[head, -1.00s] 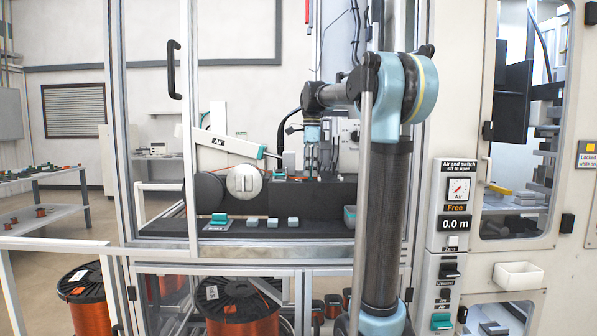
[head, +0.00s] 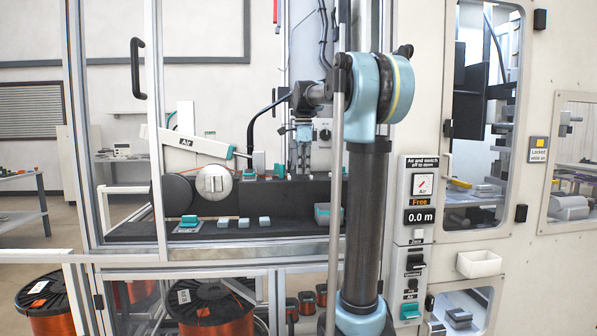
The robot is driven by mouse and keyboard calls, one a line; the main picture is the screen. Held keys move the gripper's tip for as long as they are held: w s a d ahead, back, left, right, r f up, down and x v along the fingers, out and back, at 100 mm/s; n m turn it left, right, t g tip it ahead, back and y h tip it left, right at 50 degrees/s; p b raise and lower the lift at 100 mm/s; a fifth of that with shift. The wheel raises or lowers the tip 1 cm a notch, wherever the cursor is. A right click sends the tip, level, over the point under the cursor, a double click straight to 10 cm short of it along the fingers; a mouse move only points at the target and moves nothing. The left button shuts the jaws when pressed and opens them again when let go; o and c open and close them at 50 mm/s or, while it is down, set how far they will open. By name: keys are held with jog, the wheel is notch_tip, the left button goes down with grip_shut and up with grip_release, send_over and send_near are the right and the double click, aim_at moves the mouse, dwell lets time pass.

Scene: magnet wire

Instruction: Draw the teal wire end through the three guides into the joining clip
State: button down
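My gripper (head: 301,170) points down over the dark bench at the back of the bay. Its fingers are too small here to tell open from shut. A teal block on a pale plate (head: 188,221) sits at the left front of the bench. I cannot make out the teal wire end or tell which block is the joining clip.
The panel (head: 419,217) reads "Free" and 0.0 m. Frame posts flank the bay; copper spools (head: 212,310) sit below. A white tray (head: 479,263) is at right.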

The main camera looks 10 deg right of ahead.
jog(key=shift+d, duration=8.35)
